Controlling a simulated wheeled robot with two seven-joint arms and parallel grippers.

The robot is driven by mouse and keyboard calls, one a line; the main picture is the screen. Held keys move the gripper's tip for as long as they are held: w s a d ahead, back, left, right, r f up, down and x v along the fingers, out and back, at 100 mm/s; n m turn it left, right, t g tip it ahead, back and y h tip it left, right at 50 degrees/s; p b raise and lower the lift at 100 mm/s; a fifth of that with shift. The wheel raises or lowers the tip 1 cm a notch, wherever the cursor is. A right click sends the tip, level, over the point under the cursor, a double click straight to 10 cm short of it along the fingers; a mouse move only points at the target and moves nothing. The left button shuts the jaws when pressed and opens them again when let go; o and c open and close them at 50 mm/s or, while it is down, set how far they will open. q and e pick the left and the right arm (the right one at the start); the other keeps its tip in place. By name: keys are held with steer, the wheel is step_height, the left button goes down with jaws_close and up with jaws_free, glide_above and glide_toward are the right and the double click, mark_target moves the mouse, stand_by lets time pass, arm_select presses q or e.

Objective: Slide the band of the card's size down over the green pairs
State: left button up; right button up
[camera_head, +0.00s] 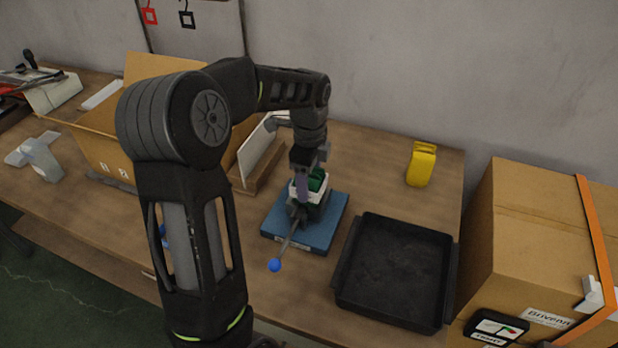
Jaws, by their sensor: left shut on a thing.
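My left gripper (308,178) reaches down over the blue stand (335,212) near the middle of the table. It is shut on what looks like a white band (294,194), at the top of the green pairs (317,181). The green pairs show only in part, close beside and below the gripper; the fingers and wrist hide the rest. I cannot tell how far the band reaches around them. A pale card (256,147) stands upright in a wooden holder (262,176) left of the stand; its face is turned away. My right gripper is not in view.
A black tray (398,262) lies right of the stand. A yellow object (421,164) stands behind it. A large cardboard box (540,235) fills the right. A rod with a blue ball (275,265) juts toward the front. An open carton (95,140) is at left, partly behind my arm.

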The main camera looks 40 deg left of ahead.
arm_select(q)
steer(key=shift+f+b, duration=0.4)
steer(key=shift+f, duration=0.4)
steer(key=o, duration=1.4)
step_height(320, 180, up, 8)
steer(key=shift+f+b, duration=0.1)
steer(key=shift+b, duration=0.2)
